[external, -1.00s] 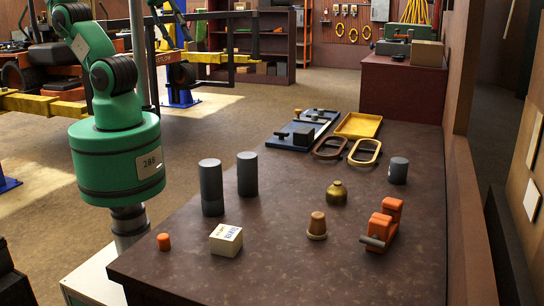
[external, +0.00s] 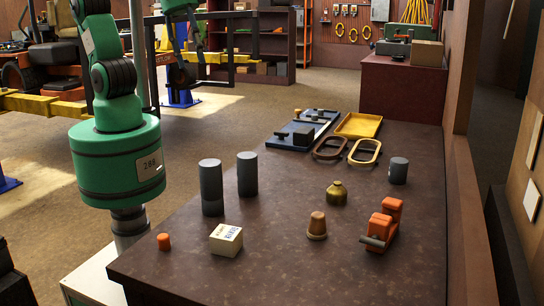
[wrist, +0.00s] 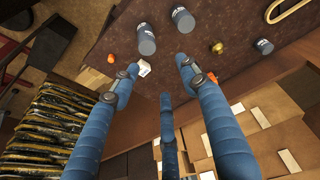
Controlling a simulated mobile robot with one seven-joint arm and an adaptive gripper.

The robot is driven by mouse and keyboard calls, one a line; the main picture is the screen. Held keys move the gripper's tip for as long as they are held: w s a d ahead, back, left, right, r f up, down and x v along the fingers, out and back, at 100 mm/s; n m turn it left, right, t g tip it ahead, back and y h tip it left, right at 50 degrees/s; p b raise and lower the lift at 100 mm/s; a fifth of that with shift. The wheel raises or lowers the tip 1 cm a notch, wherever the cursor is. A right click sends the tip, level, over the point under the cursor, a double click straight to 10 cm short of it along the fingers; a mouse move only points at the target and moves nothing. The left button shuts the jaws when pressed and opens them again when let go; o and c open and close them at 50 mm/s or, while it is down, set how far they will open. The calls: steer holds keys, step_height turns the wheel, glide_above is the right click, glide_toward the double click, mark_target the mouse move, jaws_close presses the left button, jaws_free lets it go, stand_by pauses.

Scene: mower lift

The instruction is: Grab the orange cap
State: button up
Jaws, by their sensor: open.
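The orange cap (external: 163,242) is a small upright cylinder near the front left corner of the brown table (external: 290,270), left of a cream box (external: 226,240) with printing on it. In the wrist view the orange cap (wrist: 112,58) lies left of the box and beyond my left finger. My gripper (wrist: 158,65) shows blue fingers spread apart, with nothing held between them. The left fingertip overlaps the box's edge in that picture; I cannot tell the height between them. My fingertips cannot be made out clearly in the external view.
Two dark grey cylinders (external: 211,187) (external: 247,174) stand behind the box. A brown cork-like piece (external: 317,225), a brass pot (external: 337,193), an orange tool (external: 381,225) and a smaller grey cylinder (external: 398,171) stand farther right. The front middle of the table is clear.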

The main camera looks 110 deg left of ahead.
steer(key=w+d+f+g, duration=0.2)
steer(key=w+d+f, duration=0.4)
steer(key=d+f, duration=0.55)
steer(key=g+b, duration=0.1)
glide_above(163, 236)
step_height(163, 236, down, 14)
steer(key=shift+r+y, duration=0.2)
steer(key=shift+y, duration=0.2)
steer(key=shift+f, duration=0.1)
steer(key=shift+f+b, duration=0.9)
steer(key=shift+f, duration=3.35)
steer(key=shift+f+b, duration=0.75)
steer(key=shift+f, duration=1.8)
